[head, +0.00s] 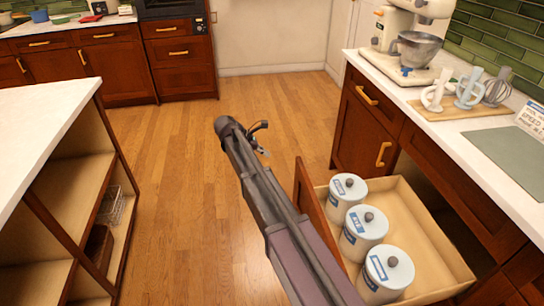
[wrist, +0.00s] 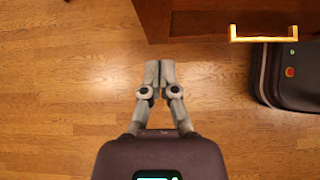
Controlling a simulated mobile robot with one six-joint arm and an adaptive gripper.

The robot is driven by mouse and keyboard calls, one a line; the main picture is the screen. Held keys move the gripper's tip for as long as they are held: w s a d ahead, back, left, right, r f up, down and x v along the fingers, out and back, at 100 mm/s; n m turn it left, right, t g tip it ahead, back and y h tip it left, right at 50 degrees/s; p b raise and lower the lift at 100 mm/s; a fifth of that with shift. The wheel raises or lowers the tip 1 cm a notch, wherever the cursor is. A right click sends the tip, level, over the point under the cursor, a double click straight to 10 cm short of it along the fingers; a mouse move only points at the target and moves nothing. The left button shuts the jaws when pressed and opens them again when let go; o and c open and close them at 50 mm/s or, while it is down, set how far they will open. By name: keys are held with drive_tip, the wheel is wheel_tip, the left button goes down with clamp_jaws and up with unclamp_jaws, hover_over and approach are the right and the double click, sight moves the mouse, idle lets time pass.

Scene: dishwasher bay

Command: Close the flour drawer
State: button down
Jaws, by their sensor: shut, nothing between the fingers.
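The flour drawer (head: 432,218) is pulled well out of the right-hand counter in the head view. Its dark wood front (head: 306,196) faces the aisle on the left. Three white lidded canisters with blue labels stand inside: a far one (head: 341,207), a middle one (head: 357,246) and a near one (head: 377,288). My arm hides part of the drawer front. The wrist view shows a wood front (wrist: 200,22) with a brass handle (wrist: 264,38) at upper right. My gripper (wrist: 160,66) is shut and empty over the floor, apart from that front and left of the handle.
The counter (head: 455,140) above the drawer holds a stand mixer (head: 412,45) and a wooden board (head: 465,108) with utensils. An open-shelved island (head: 75,190) stands at left. The wood floor (head: 180,190) between is clear.

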sight(298, 166)
drive_tip(key=b+x, duration=0.2)
drive_tip(key=x, duration=0.1)
drive_tip(key=b+x, duration=0.2)
drive_tip(key=x, duration=0.2)
drive_tip(key=d+r+b+x, duration=0.1)
drive_tip(key=b+x, duration=0.1)
drive_tip(key=x, duration=0.2)
drive_tip(key=shift+w+d, duration=0.25)
drive_tip(key=shift+d, duration=0.7)
